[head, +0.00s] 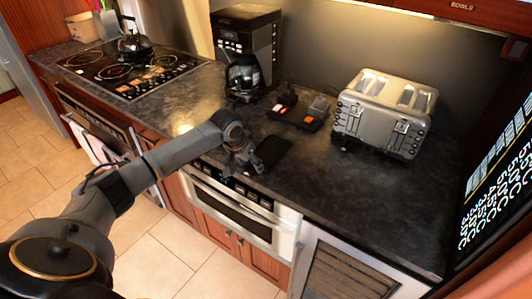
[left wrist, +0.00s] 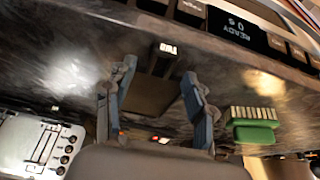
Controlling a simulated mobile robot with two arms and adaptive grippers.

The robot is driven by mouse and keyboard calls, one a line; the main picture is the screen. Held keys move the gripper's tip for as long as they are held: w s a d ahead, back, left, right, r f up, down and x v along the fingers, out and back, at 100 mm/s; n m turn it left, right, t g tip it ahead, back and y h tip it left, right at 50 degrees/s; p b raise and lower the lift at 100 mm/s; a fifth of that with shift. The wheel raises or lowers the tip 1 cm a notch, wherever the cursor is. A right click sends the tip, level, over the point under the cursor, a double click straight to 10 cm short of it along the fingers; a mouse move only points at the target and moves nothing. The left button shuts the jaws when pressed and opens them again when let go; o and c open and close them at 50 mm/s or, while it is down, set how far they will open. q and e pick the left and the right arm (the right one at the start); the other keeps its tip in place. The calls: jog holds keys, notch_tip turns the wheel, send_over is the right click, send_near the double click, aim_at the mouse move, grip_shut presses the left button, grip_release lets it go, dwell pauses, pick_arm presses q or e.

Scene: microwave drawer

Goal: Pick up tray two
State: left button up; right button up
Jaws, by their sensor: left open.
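A dark flat tray (head: 271,151) lies on the black counter close to the front edge, above the microwave drawer. In the left wrist view the tray (left wrist: 148,97) shows between my fingers, with a small dark block bearing a white label (left wrist: 166,50) at its end. I cannot read the label, so I cannot tell whether this is tray two. My left gripper (head: 250,164) is at the tray's left side; it also shows in the left wrist view (left wrist: 159,72), its two fingers spread, with nothing visibly gripped. My right gripper is out of view.
A silver toaster (head: 385,112) stands right, a coffee maker (head: 245,50) behind. Dark items with orange labels (head: 298,112) lie between them. The microwave drawer (head: 238,208) is below the counter edge. A green item (left wrist: 252,125) lies on the counter. The right front counter is clear.

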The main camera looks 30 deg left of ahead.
pick_arm(q)
jog(key=shift+w+f, duration=0.2)
jog(key=shift+f, duration=0.1)
grip_shut()
jog(key=shift+r, duration=0.15)
